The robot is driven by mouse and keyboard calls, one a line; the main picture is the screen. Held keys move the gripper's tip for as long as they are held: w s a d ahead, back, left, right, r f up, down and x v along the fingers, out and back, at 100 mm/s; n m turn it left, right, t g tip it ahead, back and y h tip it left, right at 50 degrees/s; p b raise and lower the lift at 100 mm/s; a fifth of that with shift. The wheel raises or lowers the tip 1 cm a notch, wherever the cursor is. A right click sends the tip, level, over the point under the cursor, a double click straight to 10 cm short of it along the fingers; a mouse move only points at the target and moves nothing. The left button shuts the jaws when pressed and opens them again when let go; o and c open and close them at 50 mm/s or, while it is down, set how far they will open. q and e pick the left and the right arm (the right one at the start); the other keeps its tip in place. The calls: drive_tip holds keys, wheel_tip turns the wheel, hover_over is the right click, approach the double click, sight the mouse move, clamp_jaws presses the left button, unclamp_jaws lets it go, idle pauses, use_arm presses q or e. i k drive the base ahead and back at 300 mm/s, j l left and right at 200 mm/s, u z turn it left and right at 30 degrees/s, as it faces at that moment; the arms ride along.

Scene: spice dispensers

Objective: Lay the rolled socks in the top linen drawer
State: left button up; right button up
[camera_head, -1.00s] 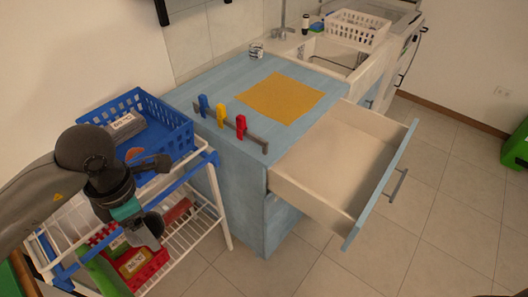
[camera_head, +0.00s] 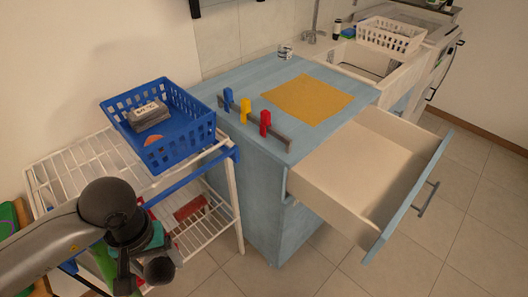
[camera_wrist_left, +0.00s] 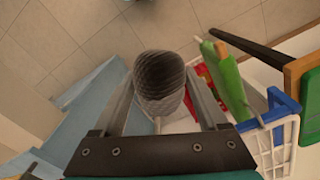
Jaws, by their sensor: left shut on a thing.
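My left gripper (camera_wrist_left: 160,105) is shut on a dark grey ribbed roll, the rolled socks (camera_wrist_left: 160,78), which sits between its two fingers in the left wrist view. In the head view the left gripper (camera_head: 138,272) is low at the left, beside the white rack, and the socks are hard to make out there. The top linen drawer (camera_head: 352,172) of the blue cabinet is pulled far out and looks empty. It is to the right of the gripper, with the cabinet side between them. My right gripper is not in view.
The blue cabinet top (camera_head: 262,75) holds a yellow cloth (camera_head: 308,99) and a rail with coloured pegs (camera_head: 265,121). A blue basket (camera_head: 180,145) stands on the white wire rack (camera_head: 75,165), left of the cabinet. Open floor (camera_head: 450,240) lies beyond the drawer front.

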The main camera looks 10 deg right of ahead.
sight(388, 156)
drive_tip(key=i+l, duration=0.15)
drive_tip(key=l, duration=0.35)
drive_tip(key=i+l, duration=0.1)
drive_tip(key=l, duration=0.45)
drive_tip(key=i+l, duration=0.15)
drive_tip(key=l, duration=0.35)
drive_tip(key=i+l, duration=0.1)
drive_tip(key=l, duration=0.45)
drive_tip(key=i+l, duration=0.15)
drive_tip(key=l, duration=0.35)
drive_tip(key=i+l, duration=0.1)
drive_tip(key=l, duration=0.45)
drive_tip(key=i+l, duration=0.15)
drive_tip(key=l, duration=0.35)
drive_tip(key=i+l+u, duration=0.1)
drive_tip(key=l, duration=0.4)
